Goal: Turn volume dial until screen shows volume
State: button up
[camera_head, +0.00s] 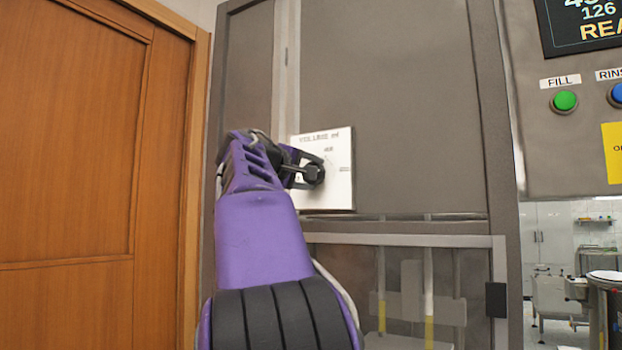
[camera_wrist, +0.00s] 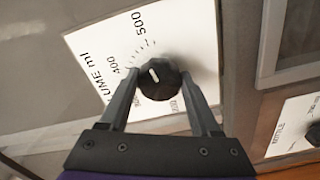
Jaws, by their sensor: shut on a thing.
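The volume dial (camera_wrist: 163,88) is a black faceted knob with a white mark, on a white plate (camera_wrist: 193,38) lettered "...UME ml". In the wrist view the mark points up and left, toward the scale near 400 and 500. My gripper (camera_wrist: 160,80) has one finger on each side of the knob and is shut on it. In the head view my gripper (camera_head: 303,168) is at the plate (camera_head: 340,190) and partly covers the dial (camera_head: 315,174). The screen (camera_head: 585,25) is cut off at the top right; "126" and "REA" show, with the top line cropped.
A second white plate (camera_wrist: 295,120) with a black knob (camera_wrist: 314,134) is at the wrist view's right edge. A green button (camera_head: 564,101) marked FILL and a blue button (camera_head: 617,93) are under the screen. A wooden door (camera_head: 80,150) stands at the left.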

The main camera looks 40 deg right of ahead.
jog(key=shift+m, duration=0.9)
jog(key=shift+b, duration=0.3)
jog(key=o, duration=1.4)
jog(key=b+v, duration=0.1)
jog(key=v, duration=1.6)
jog(key=shift+s+a+b, duration=0.1)
jog(key=shift+a+b, duration=0.1)
jog(key=shift+b, duration=0.1)
